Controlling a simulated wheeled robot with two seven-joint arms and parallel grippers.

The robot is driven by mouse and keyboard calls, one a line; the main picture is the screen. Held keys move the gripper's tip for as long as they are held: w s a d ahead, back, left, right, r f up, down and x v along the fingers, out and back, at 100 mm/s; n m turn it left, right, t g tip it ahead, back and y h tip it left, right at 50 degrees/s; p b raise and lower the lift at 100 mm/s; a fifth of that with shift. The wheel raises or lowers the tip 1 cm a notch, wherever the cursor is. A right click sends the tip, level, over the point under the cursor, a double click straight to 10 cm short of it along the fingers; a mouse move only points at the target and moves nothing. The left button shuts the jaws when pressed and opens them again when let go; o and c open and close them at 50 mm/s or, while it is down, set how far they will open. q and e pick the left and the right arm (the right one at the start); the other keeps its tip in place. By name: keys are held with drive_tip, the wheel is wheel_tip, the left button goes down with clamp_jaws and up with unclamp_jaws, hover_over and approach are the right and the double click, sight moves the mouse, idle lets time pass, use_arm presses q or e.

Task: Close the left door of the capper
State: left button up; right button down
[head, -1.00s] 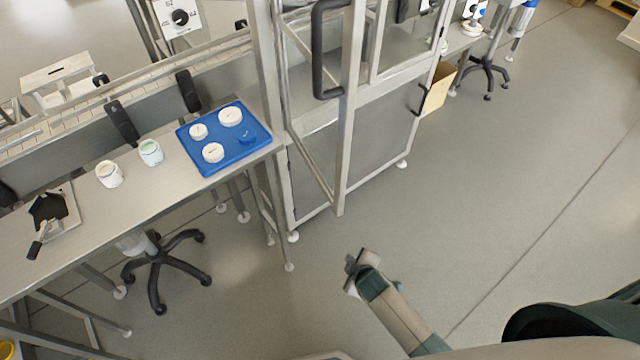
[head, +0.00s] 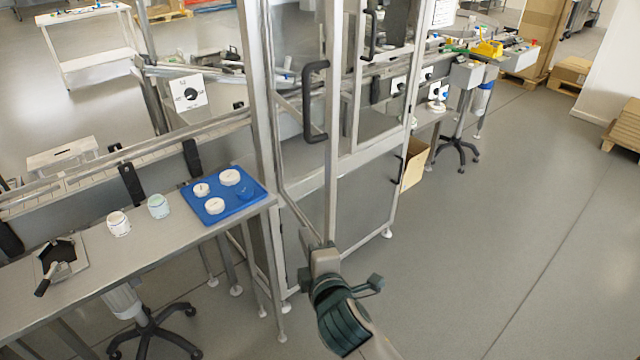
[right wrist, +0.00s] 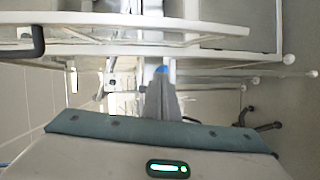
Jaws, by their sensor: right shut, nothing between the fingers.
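The capper (head: 358,190) is a tall metal frame with clear panels. Its left door (head: 333,170) stands swung open, its free upright towards me, with a black handle (head: 315,100) high on it. My right gripper (head: 319,243) is shut and empty at the lower end of that upright. It overlaps the door's bottom corner in the head view, and I cannot tell whether it touches. In the right wrist view, the closed fingers (right wrist: 161,98) point at the pale metal bars, and a black handle (right wrist: 38,41) shows at the left. My left gripper is out of view.
A steel table (head: 150,245) left of the door carries a blue tray (head: 228,207) with white lids, two jars and a black tool. A wheeled stool base (head: 150,335) stands below it. Open floor (head: 480,270) lies to the right.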

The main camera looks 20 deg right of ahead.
sight(324, 176)
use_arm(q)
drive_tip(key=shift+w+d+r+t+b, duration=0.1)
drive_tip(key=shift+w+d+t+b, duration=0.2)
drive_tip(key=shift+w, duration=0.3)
use_arm(e)
drive_tip(key=s+d+r+t, duration=0.1)
drive_tip(key=s+r, duration=0.3)
drive_tip(key=r, duration=0.7)
drive_tip(key=shift+s+n+t+h, duration=0.3)
drive_tip(key=shift+t+h, duration=0.1)
drive_tip(key=shift+t, duration=0.2)
drive_tip(key=shift+w, duration=0.15)
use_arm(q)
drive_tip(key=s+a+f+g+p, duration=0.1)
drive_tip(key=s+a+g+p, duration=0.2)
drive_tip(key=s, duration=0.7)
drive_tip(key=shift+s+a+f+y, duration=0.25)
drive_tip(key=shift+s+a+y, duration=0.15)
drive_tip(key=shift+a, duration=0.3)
use_arm(e)
drive_tip(key=w+d, duration=0.1)
drive_tip(key=w, duration=0.2)
drive_tip(key=w+d, duration=0.2)
drive_tip(key=w, duration=0.2)
drive_tip(key=w+d, duration=0.2)
drive_tip(key=w, duration=0.1)
drive_tip(key=shift+w, duration=0.2)
